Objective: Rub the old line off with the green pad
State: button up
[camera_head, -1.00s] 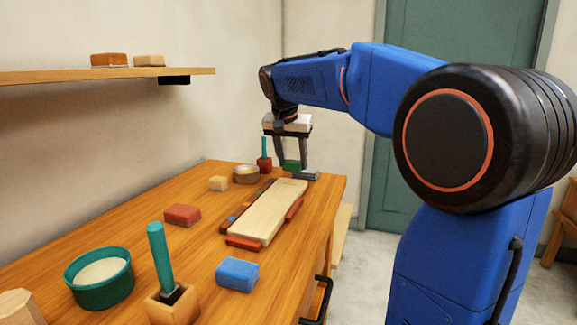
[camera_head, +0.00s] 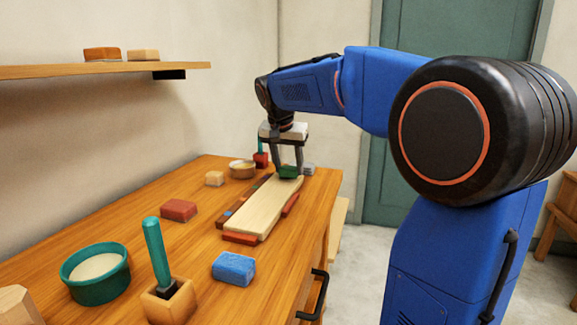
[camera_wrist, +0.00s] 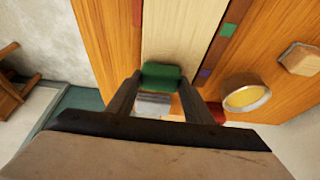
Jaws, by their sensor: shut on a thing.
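My gripper (camera_head: 288,170) is shut on the green pad (camera_wrist: 162,75), one finger on each side of it. The pad is at the far end of the pale wooden board (camera_head: 264,208), over its surface or touching it; I cannot tell which. The board also fills the top middle of the wrist view (camera_wrist: 182,30). I cannot make out a line on the bare part of the board; the pad and fingers hide its far end.
A grey block (camera_wrist: 153,104) lies just beyond the pad. A dark strip with coloured patches (camera_head: 243,204) runs along the board's left. Red pieces (camera_head: 240,238) edge it. A round tin (camera_head: 241,169), blue block (camera_head: 233,268), green bowl (camera_head: 96,282) and brush holder (camera_head: 168,302) stand around.

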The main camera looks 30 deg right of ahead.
jog(key=shift+f, duration=0.6)
dwell(0.3)
jog(key=shift+w+a+r, duration=0.1)
jog(key=shift+w+a, duration=0.95)
jog(key=shift+s+d, duration=0.1)
jog(key=shift+s+d, duration=0.95)
jog(key=shift+w+a, duration=1.05)
jog(key=shift+s+d, duration=0.1)
jog(key=shift+s+d, duration=0.95)
jog(key=shift+d, duration=0.05)
